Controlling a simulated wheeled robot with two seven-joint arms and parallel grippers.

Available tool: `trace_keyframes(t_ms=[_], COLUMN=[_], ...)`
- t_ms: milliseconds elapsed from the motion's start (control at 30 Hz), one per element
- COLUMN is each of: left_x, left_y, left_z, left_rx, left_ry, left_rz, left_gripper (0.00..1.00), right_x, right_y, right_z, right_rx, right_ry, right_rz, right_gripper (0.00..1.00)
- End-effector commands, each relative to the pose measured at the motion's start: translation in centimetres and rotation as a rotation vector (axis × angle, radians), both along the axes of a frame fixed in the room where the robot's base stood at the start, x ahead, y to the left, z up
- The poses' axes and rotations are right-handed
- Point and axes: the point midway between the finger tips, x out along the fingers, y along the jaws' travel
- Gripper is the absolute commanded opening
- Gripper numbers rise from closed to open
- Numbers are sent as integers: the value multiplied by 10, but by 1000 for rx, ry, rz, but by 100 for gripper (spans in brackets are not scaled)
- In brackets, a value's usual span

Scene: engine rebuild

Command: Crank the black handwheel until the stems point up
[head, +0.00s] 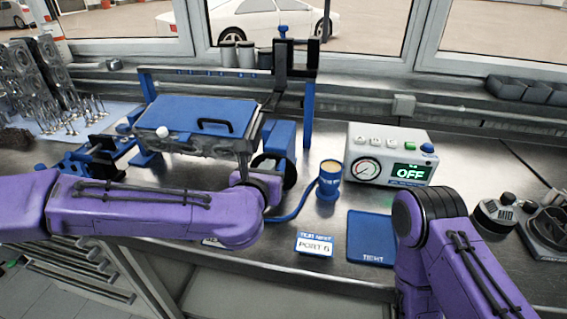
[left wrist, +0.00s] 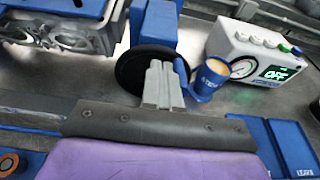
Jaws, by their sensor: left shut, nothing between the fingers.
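The black handwheel (head: 289,174) is mounted on a blue block (head: 279,140) at the right end of the blue stand; it also shows in the left wrist view (left wrist: 131,72). My left gripper (left wrist: 163,80) is shut and empty, its fingertips in front of the wheel's face; I cannot tell whether they touch it. In the head view my left forearm and wrist hide part of the wheel. The grey metal cylinder head (head: 190,150) sits in the stand under a blue cover (head: 195,112) with a black handle. I see no stems on it. My right gripper is out of view.
Right of the wheel stand a blue cup-like fitting (head: 330,180) with a hose, a gauge box reading OFF (head: 388,155), a PORT 6 card (head: 315,244) and a blue mat (head: 371,238). Some bench between wheel and gauge box is bare.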

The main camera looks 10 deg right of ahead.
Motion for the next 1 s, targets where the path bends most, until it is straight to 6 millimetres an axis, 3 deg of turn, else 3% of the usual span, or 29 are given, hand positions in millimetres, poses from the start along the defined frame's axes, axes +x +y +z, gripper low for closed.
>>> trace_keyframes(t_ms=[1000], left_x=[-6], left_y=[-19], left_z=[-4], left_rx=[0], left_ry=[-2], left_rz=[-3], left_gripper=[0], right_x=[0], right_y=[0], right_z=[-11], right_rx=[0], right_ry=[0], right_rz=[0], right_gripper=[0])
